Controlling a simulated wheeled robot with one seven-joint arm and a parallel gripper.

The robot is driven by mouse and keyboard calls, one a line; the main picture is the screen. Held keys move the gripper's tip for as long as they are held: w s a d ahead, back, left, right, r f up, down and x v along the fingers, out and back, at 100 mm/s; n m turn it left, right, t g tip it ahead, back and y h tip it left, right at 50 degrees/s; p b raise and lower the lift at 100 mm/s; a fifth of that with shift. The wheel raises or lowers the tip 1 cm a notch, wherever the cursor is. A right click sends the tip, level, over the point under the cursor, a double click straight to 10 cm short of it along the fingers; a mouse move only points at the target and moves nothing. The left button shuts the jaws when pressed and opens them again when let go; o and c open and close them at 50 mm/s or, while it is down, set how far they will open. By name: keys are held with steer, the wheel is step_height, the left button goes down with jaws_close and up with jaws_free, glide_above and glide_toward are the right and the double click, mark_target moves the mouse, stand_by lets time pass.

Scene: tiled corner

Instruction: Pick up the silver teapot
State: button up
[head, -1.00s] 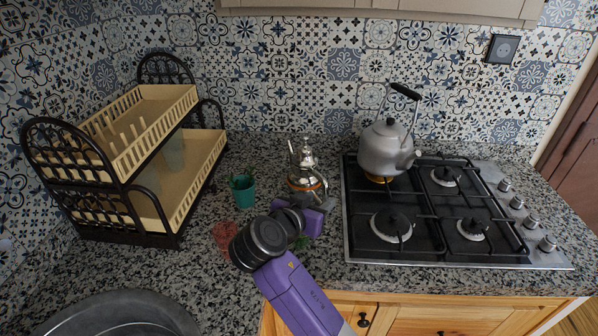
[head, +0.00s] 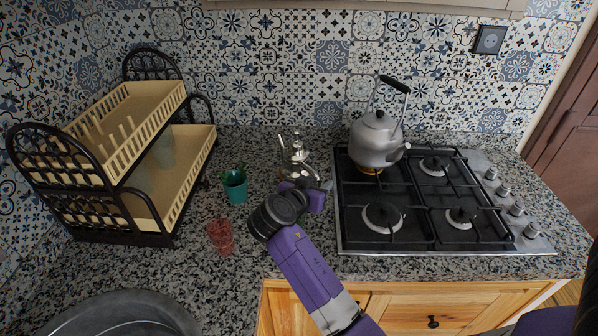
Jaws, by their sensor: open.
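A small silver teapot (head: 296,155) with a pointed lid stands on the granite counter, left of the stove. Its lower part is partly hidden by my arm's end. My gripper (head: 304,184) is just in front of it, low over the counter. The jaws are open, but their tips are hard to make out against the teapot, and I cannot tell whether they touch it. A larger silver kettle (head: 375,143) with a black handle sits on the back left burner.
A black gas stove (head: 463,238) lies to the right. A teal cup (head: 235,187) and a red glass (head: 221,237) stand left of my arm. A two-tier dish rack (head: 200,160) is at the left, with a dark round basin (head: 120,310) in front.

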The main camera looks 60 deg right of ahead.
jaws_close()
stand_by(1.3)
steer(key=shift+r, duration=0.1)
